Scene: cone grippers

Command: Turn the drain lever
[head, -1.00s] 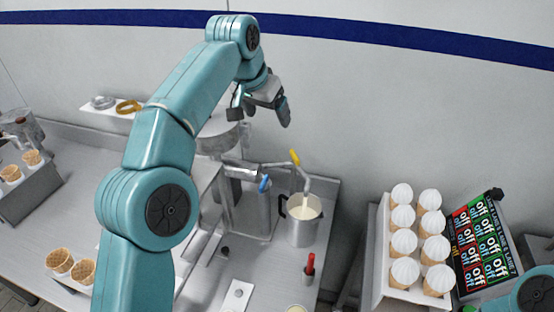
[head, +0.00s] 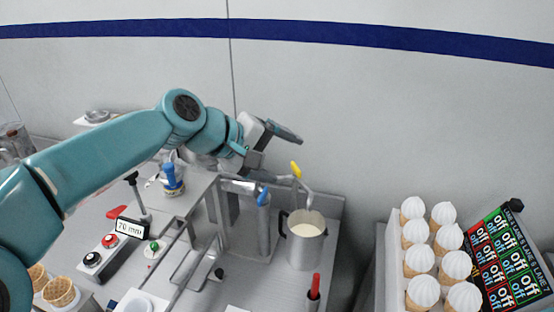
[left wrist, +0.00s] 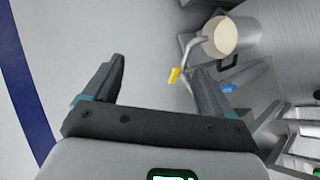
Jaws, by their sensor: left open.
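A yellow-tipped lever (head: 296,170) stands up from a bent metal pipe. A blue-tipped lever (head: 263,197) is on the pipe to its left; I cannot tell which is the drain lever. My left gripper (head: 271,147) is open and empty, above and left of the yellow tip, apart from it. In the left wrist view the yellow tip (left wrist: 174,75) appears beyond the open jaws (left wrist: 157,68), nearer the right finger. The blue tip (left wrist: 228,87) is right of that finger.
A metal jug (head: 306,240) with cream-coloured liquid stands below the pipe's end. Several white-topped cones (head: 438,250) and a lane display (head: 500,255) are at the right. A red-handled tool (head: 314,285) stands in front. The wall (head: 400,120) is close behind.

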